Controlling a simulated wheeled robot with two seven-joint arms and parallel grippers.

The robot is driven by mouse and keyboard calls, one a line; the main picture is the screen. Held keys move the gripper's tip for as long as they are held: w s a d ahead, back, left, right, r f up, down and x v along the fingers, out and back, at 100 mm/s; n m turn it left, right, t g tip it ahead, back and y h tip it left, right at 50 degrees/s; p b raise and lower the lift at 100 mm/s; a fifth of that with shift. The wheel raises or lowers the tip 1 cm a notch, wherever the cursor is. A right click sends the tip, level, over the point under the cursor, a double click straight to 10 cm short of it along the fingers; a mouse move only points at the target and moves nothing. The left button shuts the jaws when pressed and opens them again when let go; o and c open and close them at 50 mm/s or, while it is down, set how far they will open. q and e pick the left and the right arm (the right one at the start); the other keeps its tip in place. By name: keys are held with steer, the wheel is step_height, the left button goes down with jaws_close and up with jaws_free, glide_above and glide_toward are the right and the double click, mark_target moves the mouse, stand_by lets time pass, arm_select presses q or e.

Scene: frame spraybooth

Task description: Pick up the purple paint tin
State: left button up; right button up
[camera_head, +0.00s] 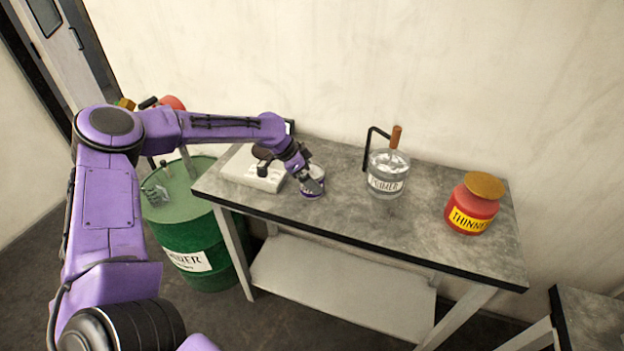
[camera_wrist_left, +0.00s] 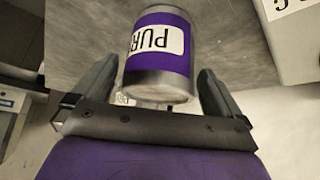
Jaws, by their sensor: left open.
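The purple paint tin (camera_wrist_left: 160,58) has a white label reading "PUR" and stands on the grey table. In the left wrist view it lies between the two fingers of my left gripper (camera_wrist_left: 158,88), which are spread with a gap on each side. In the head view my left gripper (camera_head: 311,184) reaches down over the tin (camera_head: 313,193) and hides much of it. My right gripper is in neither view.
A green drum (camera_head: 205,265) stands at the left. The table between the jars is clear.

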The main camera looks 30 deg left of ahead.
arm_select(q)
steer(key=shift+w+d+f, duration=0.2)
steer(key=shift+d+f, duration=0.05)
steer(key=shift+f, duration=0.15)
steer(key=c, duration=1.2)
steer(key=shift+c, duration=0.4)
steer(key=shift+r, duration=0.15)
